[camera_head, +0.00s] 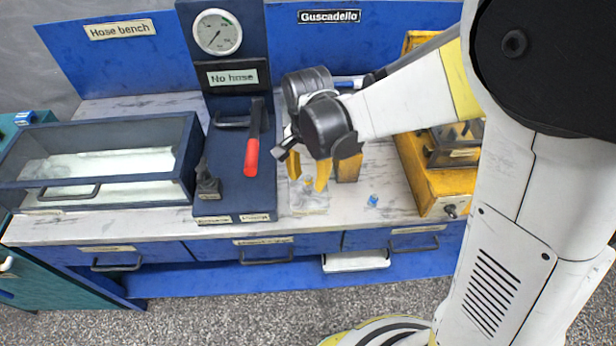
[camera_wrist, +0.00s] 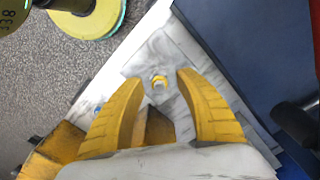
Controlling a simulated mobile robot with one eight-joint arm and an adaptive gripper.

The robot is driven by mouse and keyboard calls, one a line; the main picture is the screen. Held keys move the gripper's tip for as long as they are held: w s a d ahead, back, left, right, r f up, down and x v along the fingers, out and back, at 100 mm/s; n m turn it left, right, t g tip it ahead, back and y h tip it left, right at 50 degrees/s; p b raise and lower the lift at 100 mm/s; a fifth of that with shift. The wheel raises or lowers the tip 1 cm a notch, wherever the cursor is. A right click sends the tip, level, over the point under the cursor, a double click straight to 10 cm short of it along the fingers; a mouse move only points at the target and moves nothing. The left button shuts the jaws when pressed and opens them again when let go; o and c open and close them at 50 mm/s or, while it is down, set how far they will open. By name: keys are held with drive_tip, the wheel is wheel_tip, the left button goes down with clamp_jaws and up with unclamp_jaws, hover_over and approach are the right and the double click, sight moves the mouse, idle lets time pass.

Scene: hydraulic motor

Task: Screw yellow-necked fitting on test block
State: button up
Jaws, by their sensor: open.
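The yellow-necked fitting (camera_wrist: 159,82) shows as a small yellow ring with a pale centre on a greyish pad in the wrist view. It lies beyond and between my open fingertips. In the head view my gripper (camera_head: 307,184) points down over this pad (camera_head: 312,208), and the fingers partly hide the fitting. My gripper (camera_wrist: 181,85) is open, with nothing between its yellow fingers. The dark blue test block (camera_head: 235,185) stands left of my gripper, with a gauge (camera_head: 217,32), a red-handled lever (camera_head: 251,155) and a black port piece (camera_head: 207,182).
A blue-topped fitting (camera_head: 372,200) lies right of the pad. A yellow cabinet (camera_head: 437,185) stands at the right. A glass-fronted case (camera_head: 100,165) stands at the left. The bench front has blue drawers (camera_head: 265,250).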

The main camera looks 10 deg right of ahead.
drive_tip(key=n, duration=0.7)
drive_tip(key=shift+c, duration=0.6)
clamp_jaws()
drive_tip(key=m, duration=0.5)
drive_tip(key=shift+f+m+b, duration=0.1)
drive_tip(key=shift+m+b, duration=0.2)
drive_tip(key=shift+m, duration=0.5)
drive_tip(key=m, duration=0.4)
drive_tip(key=shift+m, duration=0.4)
